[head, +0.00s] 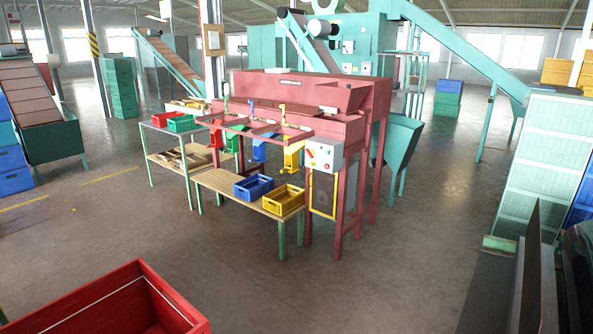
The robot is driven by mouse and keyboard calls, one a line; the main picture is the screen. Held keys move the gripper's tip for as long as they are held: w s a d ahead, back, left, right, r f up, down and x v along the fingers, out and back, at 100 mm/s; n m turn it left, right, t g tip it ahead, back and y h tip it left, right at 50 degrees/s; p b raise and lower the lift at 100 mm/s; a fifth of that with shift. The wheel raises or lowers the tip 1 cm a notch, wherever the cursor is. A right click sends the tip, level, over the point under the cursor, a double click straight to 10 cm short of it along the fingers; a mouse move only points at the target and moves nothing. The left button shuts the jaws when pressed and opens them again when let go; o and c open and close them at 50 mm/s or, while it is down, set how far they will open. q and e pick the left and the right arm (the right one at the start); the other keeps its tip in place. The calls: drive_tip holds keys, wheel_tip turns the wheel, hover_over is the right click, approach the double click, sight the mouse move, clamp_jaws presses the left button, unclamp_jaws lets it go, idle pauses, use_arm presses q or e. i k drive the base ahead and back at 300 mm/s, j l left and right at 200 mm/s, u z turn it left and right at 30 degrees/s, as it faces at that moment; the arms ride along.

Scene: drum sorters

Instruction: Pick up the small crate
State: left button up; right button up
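Several small crates stand on the low tables at the red sorting machine (345,120). A blue small crate (254,188) and a yellow small crate (284,200) sit side by side on the nearer wooden table (222,183). A red small crate (166,119) and a green small crate (183,123) sit on the farther table (154,130). The blue and yellow crates look empty. All four are upright and some distance from me. Neither of my grippers shows in the head view.
A large red bin (165,295) is close at the lower left. Conveyors and stacked crates line the left. The grey floor (330,285) before the tables is clear.

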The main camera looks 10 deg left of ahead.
sight(183, 124)
drive_tip(key=i+z, duration=0.2)
drive_tip(key=i, duration=1.9)
drive_tip(key=i+j+z, duration=0.2)
drive_tip(key=i+j, duration=1.4)
drive_tip(key=j, duration=0.65)
drive_tip(key=i+j+z, duration=0.1)
drive_tip(key=j, duration=0.7)
drive_tip(key=i+j, duration=0.2)
drive_tip(key=j, duration=0.65)
drive_tip(key=i+j+z, duration=0.1)
drive_tip(key=j, duration=0.75)
drive_tip(key=i+j, duration=0.2)
drive_tip(key=j, duration=0.65)
drive_tip(key=i+j+z, duration=0.1)
drive_tip(key=j, duration=0.75)
drive_tip(key=i+j, duration=0.15)
drive_tip(key=j, duration=0.7)
drive_tip(key=i+j+z, duration=0.1)
drive_tip(key=j, duration=0.7)
drive_tip(key=i+j, duration=0.15)
drive_tip(key=j, duration=0.7)
drive_tip(key=i+j+z, duration=0.15)
drive_tip(key=j, duration=0.7)
drive_tip(key=k, duration=0.05)
